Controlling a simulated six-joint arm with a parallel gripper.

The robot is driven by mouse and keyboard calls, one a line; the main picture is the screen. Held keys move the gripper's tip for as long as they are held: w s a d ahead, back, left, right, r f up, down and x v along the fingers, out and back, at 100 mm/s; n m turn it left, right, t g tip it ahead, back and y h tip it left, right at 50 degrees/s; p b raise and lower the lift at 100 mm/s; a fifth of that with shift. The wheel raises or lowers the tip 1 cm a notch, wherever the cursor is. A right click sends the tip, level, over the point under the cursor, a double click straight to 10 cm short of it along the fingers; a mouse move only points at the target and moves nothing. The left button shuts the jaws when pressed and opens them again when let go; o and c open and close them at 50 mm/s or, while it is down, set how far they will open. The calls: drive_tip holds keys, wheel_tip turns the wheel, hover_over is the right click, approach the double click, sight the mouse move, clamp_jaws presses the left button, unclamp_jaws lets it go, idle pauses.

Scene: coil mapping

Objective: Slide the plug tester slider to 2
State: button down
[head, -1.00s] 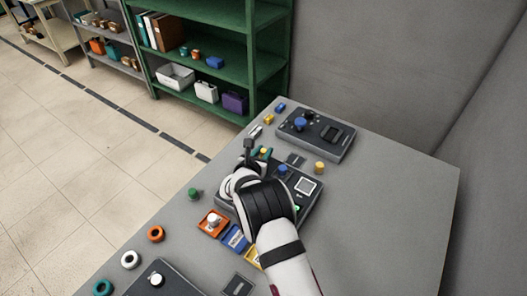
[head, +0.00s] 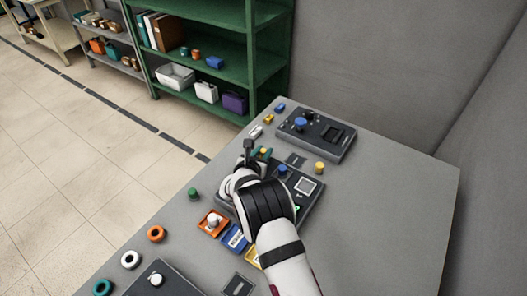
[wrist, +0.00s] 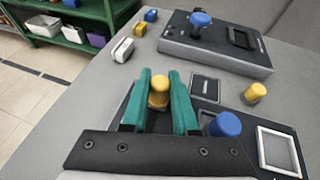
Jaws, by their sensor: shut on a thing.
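My gripper (wrist: 160,78) has its teal fingers closed on either side of a yellow knob (wrist: 159,94) in the wrist view. This yellow knob looks like the slider handle of the dark plug tester (head: 315,204); its track and number marks are hidden by my fingers and wrist. The tester also carries a blue knob (wrist: 226,124) and a white-framed square screen (wrist: 278,150), both right of the gripper. In the head view, my gripper (head: 258,154) is at the far left end of the tester, and my arm covers much of the panel.
A second dark device with a blue knob (wrist: 200,19) stands behind. A loose yellow peg (wrist: 255,93) stands beside the tester. Orange (head: 213,222) and blue (head: 234,238) trays sit at the near side, with rings (head: 156,233) farther left. The table's right side is clear.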

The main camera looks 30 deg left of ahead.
drive_tip(key=shift+s, duration=2.2)
drive_tip(key=c, duration=0.7)
unclamp_jaws()
drive_tip(key=v, duration=1.5)
drive_tip(key=shift+s+d+r, duration=0.15)
drive_tip(key=shift+s, duration=0.2)
